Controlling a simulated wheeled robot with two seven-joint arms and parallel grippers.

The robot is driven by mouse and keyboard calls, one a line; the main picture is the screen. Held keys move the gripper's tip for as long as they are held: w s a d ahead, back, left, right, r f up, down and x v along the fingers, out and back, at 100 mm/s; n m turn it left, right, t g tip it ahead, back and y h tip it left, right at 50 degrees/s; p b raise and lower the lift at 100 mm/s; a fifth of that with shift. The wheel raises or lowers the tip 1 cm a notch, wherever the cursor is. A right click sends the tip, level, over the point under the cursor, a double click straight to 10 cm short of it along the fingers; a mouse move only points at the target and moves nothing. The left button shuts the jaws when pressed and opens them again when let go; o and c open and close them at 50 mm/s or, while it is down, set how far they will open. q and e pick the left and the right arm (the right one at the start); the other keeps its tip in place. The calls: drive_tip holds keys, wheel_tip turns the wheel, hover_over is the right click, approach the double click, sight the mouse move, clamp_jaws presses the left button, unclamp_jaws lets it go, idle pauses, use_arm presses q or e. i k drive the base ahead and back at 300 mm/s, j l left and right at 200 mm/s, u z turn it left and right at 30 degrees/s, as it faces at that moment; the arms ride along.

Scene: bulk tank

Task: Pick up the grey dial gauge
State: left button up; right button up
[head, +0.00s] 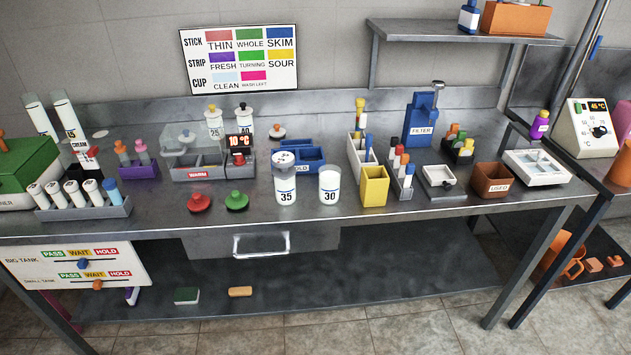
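I cannot pick out a grey dial gauge with certainty, since no dial face is readable at this size. A small grey piece with a rounded head (437,87) stands upright on the blue filter unit (419,127) at the back right of the steel bench; I cannot tell whether it is the gauge. Neither of my grippers is in view.
The steel bench (340,220) is crowded along its back and middle. Jars marked 35 (285,188) and 30 (329,188), a yellow box (374,188) and a brown used bin (491,182) stand near the front. A narrow front strip is free.

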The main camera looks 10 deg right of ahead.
sight(283, 162)
drive_tip(key=i+j+z, duration=0.1)
drive_tip(key=j+z, duration=0.65)
drive_tip(key=j, duration=0.2)
drive_tip(key=j+z, duration=0.4)
